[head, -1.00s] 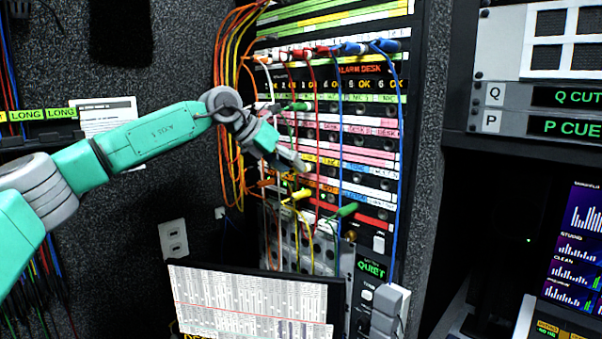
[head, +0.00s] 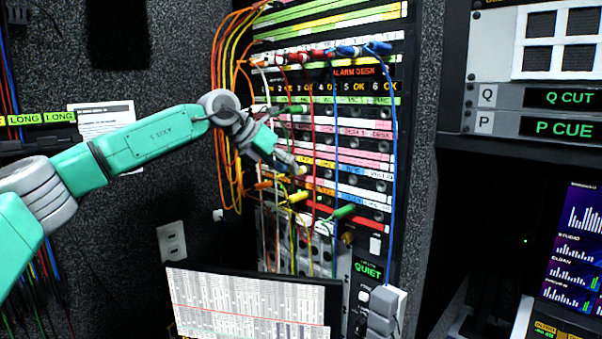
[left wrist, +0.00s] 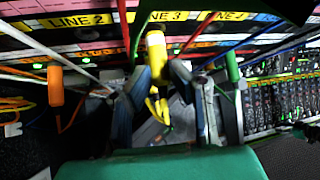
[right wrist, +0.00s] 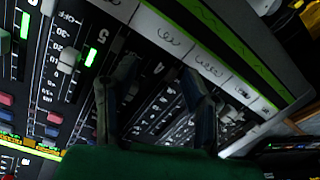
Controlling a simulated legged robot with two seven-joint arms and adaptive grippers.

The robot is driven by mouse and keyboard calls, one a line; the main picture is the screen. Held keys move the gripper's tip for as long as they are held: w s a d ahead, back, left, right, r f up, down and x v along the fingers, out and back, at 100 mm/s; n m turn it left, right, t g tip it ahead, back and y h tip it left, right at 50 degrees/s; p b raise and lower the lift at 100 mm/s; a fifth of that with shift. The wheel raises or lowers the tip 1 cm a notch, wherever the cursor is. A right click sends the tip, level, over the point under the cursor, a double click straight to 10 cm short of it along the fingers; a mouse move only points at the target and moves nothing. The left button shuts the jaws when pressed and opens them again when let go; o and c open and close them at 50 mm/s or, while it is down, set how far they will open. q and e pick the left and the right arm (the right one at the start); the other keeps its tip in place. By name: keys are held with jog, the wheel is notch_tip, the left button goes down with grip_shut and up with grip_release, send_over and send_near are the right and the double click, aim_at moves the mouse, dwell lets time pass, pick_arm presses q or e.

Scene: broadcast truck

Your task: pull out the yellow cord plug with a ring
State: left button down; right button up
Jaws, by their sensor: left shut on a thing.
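The yellow plug (left wrist: 156,48) stands at the row labelled LINE 3 in the left wrist view, its yellow cord hanging below. In the head view the yellow plug (head: 297,197) shows low on the patch panel, just under my left gripper (head: 295,171). The fingers of my left gripper (left wrist: 158,76) are shut on the yellow plug, one on each side. Whether it is fully seated is hard to tell, and a ring on it is not clear. My right gripper (right wrist: 158,78) is open and empty over a fader panel (right wrist: 72,85).
An orange plug (left wrist: 55,86) and a green plug (head: 345,211) flank the yellow one. Several cords hang in front of the patch panel (head: 350,125). A screen (head: 245,303) stands below, and a grey wall (head: 130,200) is at the left.

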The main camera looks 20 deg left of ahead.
pick_arm(q)
jog(key=shift+s+a+b, duration=0.3)
jog(key=shift+s+b, duration=0.15)
jog(key=shift+s, duration=0.35)
jog(key=shift+s+a+b, duration=0.3)
jog(key=shift+s+b, duration=0.15)
jog(key=shift+s, duration=0.35)
pick_arm(e)
jog(key=shift+a+f, duration=0.1)
jog(key=shift+f, duration=0.8)
jog(key=shift+f, duration=0.1)
jog(key=shift+s+a+f+b, duration=0.1)
jog(key=shift+f+b, duration=0.2)
jog(key=shift+b, duration=0.2)
pick_arm(q)
jog(key=shift+s+a, duration=0.3)
jog(key=shift+s, duration=0.5)
jog(key=shift+s+a, duration=0.3)
jog(key=shift+s, duration=0.45)
pick_arm(e)
jog(key=shift+f, duration=0.15)
